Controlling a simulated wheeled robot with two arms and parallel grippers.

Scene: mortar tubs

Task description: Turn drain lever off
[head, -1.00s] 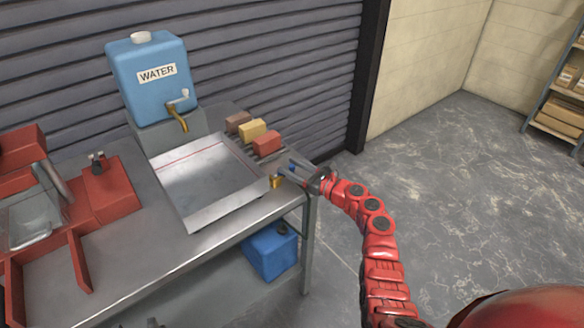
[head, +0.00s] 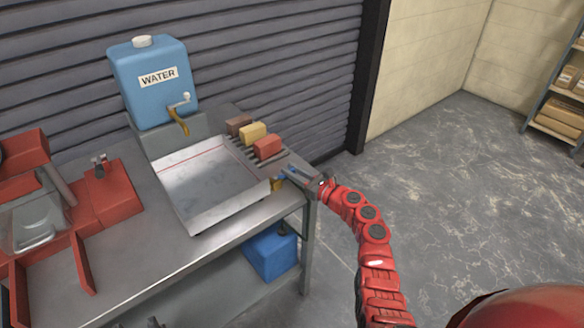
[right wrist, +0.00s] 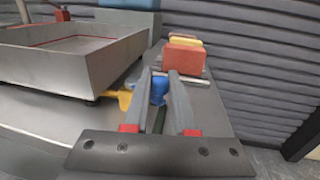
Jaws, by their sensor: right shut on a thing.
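The shallow metal tray (head: 262,196) stands on the bench with a brass drain valve (head: 277,185) at its right side. The valve also shows in the right wrist view (right wrist: 124,98), with a blue drain lever (right wrist: 159,90) beside it. My right gripper (head: 284,173) reaches in from the right over the bench's right end. In the right wrist view its two grey fingers (right wrist: 160,80) stand on either side of the blue lever and are shut on it. The lever's lower part is partly hidden. My left gripper is not in view.
A blue water tank (head: 150,92) with a brass tap stands behind the tray. Several coloured blocks (head: 254,134) sit on a rack close behind my right gripper. A blue container (head: 270,252) is under the bench. Floor to the right is clear.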

